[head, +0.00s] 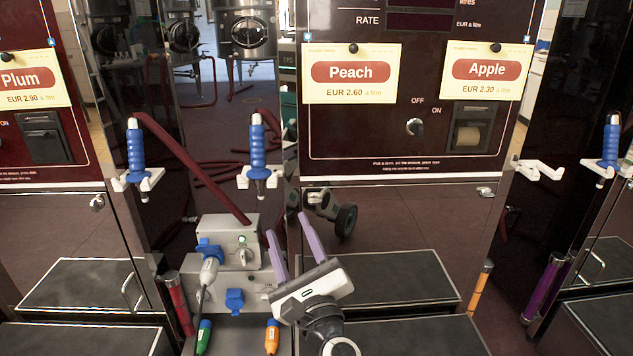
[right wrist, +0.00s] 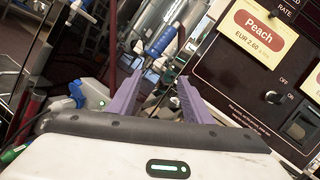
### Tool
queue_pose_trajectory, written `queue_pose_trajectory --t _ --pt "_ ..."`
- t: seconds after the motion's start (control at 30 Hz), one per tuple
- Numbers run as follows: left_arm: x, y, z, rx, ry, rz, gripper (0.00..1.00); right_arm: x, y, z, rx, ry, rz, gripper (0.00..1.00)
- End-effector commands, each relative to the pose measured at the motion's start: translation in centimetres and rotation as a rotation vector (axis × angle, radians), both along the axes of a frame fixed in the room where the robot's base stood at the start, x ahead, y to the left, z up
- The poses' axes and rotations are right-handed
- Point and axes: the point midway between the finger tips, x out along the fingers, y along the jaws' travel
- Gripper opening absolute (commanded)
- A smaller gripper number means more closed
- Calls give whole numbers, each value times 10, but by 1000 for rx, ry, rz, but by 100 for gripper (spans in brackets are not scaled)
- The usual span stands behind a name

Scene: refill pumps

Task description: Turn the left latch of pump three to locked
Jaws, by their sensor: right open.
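The middle dark red pump (head: 430,140) bears Peach and Apple signs; no pump number is readable. A small metal latch (head: 313,197) appears at the left of its lower front, partly confused with reflections, so its turn position cannot be told. A second latch (head: 486,191) shows at its lower right. My right gripper (head: 288,226) is open and empty, its purple fingers pointing up below and left of the left latch. In the right wrist view its fingers (right wrist: 160,80) are apart with nothing between them; the latch is not clear there. My left gripper is not in view.
A grey box (head: 238,240) with blue and white plugs stands left of my right gripper. Blue-handled nozzles (head: 257,145) hang in white holders beside the pumps. A switch (head: 414,127) marked OFF and ON is on the middle pump. Dark-topped steps (head: 400,275) lie below.

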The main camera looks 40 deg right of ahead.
Motion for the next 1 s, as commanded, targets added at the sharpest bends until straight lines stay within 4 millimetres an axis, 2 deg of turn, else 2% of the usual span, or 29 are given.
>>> queue_pose_trajectory --t 0.03,0.1,0.2,0.27,0.47,0.8,1.0 --pt "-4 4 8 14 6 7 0 7 -23 3 149 9 -60 45" --pt "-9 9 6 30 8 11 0 11 -46 -9 318 18 -129 45" --pt "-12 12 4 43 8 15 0 13 -65 -25 470 27 -195 45" --pt "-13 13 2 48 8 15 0 15 -70 -31 515 30 -217 45" --pt "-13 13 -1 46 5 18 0 33 -85 -35 539 29 -229 45" --pt "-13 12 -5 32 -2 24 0 85 -116 -35 534 30 -227 45" --pt "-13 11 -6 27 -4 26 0 99 -125 -35 536 30 -227 45"
